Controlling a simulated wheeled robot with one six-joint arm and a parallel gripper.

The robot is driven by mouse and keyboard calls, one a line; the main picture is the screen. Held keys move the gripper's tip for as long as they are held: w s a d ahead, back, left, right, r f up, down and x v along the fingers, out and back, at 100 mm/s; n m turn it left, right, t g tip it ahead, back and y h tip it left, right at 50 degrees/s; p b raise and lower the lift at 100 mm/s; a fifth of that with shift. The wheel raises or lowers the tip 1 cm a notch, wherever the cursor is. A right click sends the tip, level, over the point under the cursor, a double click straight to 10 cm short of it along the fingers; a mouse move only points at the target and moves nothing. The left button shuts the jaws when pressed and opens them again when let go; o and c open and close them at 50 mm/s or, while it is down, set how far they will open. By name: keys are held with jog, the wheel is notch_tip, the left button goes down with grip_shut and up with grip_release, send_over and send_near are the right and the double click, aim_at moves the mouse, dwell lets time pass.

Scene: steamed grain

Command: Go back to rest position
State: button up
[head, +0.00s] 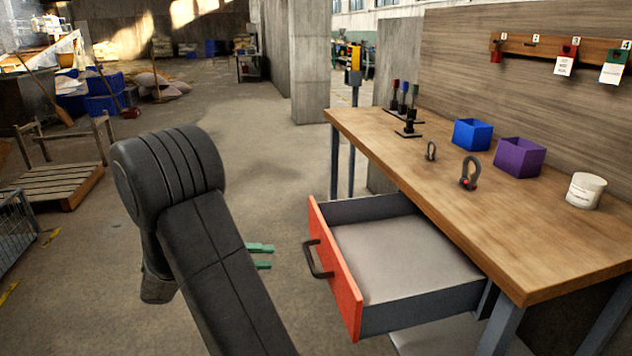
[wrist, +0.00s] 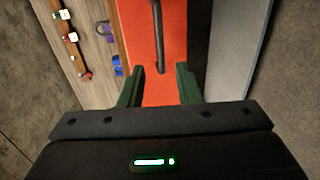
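My gripper (head: 262,256) shows in the head view as two green fingers partly hidden behind my dark arm, left of the open drawer. In the wrist view my gripper (wrist: 160,82) is open, with nothing between its fingers. The drawer (head: 335,268) has a red front and is pulled out from under the workbench; its visible inside is empty. Its dark handle (head: 318,260) is apart from the fingers, to their right in the head view. In the wrist view the red front (wrist: 170,75) and the handle (wrist: 159,35) lie ahead of the fingers.
The workbench (head: 400,155) carries a blue box (head: 472,134), a purple box (head: 519,158), a white tub (head: 586,190), two dark shackles and a small tool stand. A wall rack (head: 540,47) holds tags. A wooden pallet (head: 50,185) lies left. Floor behind my arm is clear.

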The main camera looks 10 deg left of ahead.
jog(key=b+x, duration=0.1)
jog(key=x, duration=1.1)
jog(key=shift+r, duration=0.1)
